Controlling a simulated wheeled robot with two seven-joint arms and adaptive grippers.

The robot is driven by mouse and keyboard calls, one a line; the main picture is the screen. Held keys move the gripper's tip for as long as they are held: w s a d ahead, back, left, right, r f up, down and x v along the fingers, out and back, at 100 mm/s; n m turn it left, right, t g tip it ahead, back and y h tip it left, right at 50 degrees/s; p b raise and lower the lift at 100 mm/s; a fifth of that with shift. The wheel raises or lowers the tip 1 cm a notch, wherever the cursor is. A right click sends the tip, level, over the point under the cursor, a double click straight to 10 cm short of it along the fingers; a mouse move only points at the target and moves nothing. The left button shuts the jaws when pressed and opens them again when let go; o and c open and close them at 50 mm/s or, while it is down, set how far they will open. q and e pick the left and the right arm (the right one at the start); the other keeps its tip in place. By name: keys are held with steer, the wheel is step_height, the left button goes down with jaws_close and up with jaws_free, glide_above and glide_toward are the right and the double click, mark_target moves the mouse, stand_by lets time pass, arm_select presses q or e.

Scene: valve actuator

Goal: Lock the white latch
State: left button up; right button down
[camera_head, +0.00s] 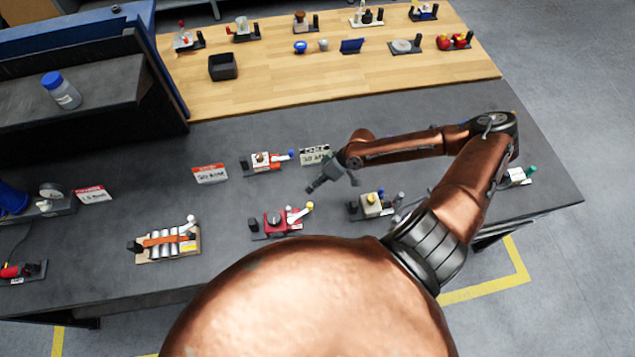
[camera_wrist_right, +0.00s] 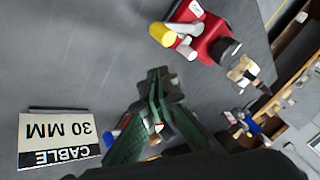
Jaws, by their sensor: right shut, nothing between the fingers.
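Several small devices have white levers, and I cannot tell for certain which one is the white latch. A red device (camera_head: 275,222) at the front has a white lever (camera_head: 294,215) with a yellow tip; it shows at the top of the right wrist view (camera_wrist_right: 214,38). A red-and-white device (camera_head: 264,162) behind it has a blue-tipped lever. A beige-based device (camera_head: 160,243) at left has a white-knobbed lever (camera_head: 190,222). My right gripper (camera_head: 328,186) is shut and empty above the table, behind and right of the yellow-tipped lever. My left gripper is not in view.
A "30 MM CABLE" card (camera_wrist_right: 58,140) lies near my right gripper. A yellow-topped device (camera_head: 371,205) stands to its right. A red-and-white card (camera_head: 210,173) lies at left. The wooden table (camera_head: 270,85) behind holds several devices and a black bin (camera_head: 222,67).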

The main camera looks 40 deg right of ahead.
steer(key=shift+v, duration=2.3)
